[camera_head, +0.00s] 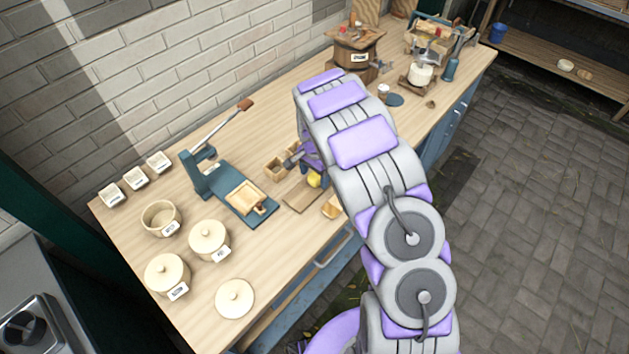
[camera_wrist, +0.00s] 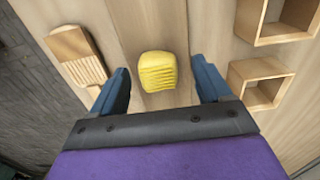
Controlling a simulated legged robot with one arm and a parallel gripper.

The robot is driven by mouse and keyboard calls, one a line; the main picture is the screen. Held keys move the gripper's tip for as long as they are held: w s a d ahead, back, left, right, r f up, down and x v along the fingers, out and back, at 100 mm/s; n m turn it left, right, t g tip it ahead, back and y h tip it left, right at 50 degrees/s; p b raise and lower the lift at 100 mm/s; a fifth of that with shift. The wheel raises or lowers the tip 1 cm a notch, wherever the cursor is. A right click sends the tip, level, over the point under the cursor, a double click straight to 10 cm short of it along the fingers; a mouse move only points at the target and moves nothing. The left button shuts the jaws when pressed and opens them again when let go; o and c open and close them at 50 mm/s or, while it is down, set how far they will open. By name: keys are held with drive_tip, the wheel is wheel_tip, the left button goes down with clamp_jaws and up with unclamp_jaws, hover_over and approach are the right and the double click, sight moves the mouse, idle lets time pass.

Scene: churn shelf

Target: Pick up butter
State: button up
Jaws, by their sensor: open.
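The butter (camera_wrist: 158,71) is a small yellow block with ridges on one face. In the wrist view it lies on a wooden surface, ahead of and between the two blue fingers of my gripper (camera_wrist: 162,88). The fingers are spread apart, one to each side, with a gap between each finger and the butter. In the head view the butter (camera_head: 314,180) shows as a small yellow patch on a wooden board (camera_head: 300,197), beside my arm. My gripper is mostly hidden by my arm there.
A ridged wooden paddle (camera_wrist: 76,56) lies left of the butter in the wrist view, and wooden boxes (camera_wrist: 258,82) stand to the right. On the bench, a blue lever press (camera_head: 203,175) and lidded pots (camera_head: 209,240) stand left of my arm.

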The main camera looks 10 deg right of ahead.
drive_tip(key=shift+f, duration=0.75)
drive_tip(key=shift+r, duration=0.1)
drive_tip(key=c, duration=1)
